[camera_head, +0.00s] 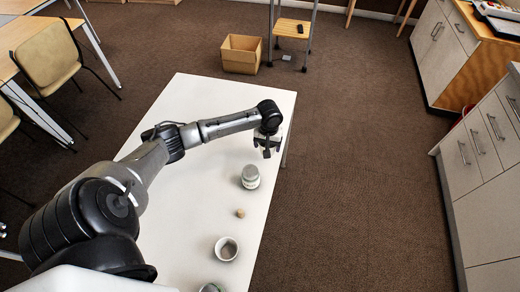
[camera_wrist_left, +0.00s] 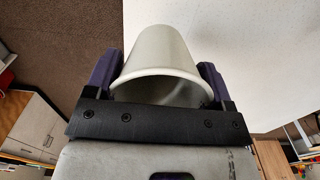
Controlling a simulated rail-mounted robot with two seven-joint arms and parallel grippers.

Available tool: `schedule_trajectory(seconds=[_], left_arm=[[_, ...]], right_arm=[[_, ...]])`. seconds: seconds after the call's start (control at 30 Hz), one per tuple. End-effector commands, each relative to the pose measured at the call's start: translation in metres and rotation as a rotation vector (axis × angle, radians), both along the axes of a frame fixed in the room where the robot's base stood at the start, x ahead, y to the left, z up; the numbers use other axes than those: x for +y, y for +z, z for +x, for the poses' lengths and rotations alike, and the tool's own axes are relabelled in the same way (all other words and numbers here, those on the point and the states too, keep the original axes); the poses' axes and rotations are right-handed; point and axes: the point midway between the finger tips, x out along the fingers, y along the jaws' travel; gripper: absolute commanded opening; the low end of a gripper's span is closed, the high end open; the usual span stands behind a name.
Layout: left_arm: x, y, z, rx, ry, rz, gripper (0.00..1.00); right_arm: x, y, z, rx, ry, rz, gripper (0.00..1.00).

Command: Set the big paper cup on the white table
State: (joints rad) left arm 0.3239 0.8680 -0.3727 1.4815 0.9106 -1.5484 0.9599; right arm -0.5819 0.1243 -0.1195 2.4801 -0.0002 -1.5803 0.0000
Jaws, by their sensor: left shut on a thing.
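The big paper cup (camera_wrist_left: 158,62), pale and plain, lies between the two fingers of my left gripper (camera_wrist_left: 160,75) in the left wrist view, its open rim toward the camera. The fingers are shut on its sides. In the head view my left gripper (camera_head: 268,146) is over the far right part of the white table (camera_head: 190,95), near its right edge. The cup is mostly hidden there behind the gripper. Whether its base touches the table I cannot tell. My right gripper is not in view.
A lidded jar (camera_head: 250,177), a small brown ball (camera_head: 240,213), a white cup (camera_head: 226,249) and a partly cut-off container (camera_head: 211,287) stand in a row nearer me along the table's right side. The table's far left part is clear. A cardboard box (camera_head: 242,54) stands on the floor beyond.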

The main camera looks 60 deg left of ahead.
Motion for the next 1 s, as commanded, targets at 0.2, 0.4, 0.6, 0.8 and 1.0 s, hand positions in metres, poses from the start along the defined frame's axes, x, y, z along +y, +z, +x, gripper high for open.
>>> schedule_trajectory(seconds=[0.2, 0.4, 0.6, 0.8, 1.0], left_arm=[[0.031, -0.021, -0.009, 0.001, 0.002, 0.0, 0.54], [0.041, -0.025, -0.012, 0.0, 0.0, 0.0, 0.54], [0.041, -0.038, -0.012, 0.001, 0.0, -0.001, 0.54], [0.041, -0.063, -0.012, 0.0, 0.0, 0.0, 0.54], [0.041, -0.066, -0.012, 0.0, -0.001, 0.001, 0.54]], right_arm=[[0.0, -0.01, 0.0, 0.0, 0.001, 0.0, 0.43], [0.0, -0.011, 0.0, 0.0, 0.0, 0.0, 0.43], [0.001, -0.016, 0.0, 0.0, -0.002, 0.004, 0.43], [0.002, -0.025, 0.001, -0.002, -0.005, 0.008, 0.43], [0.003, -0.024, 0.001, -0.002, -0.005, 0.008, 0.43]])
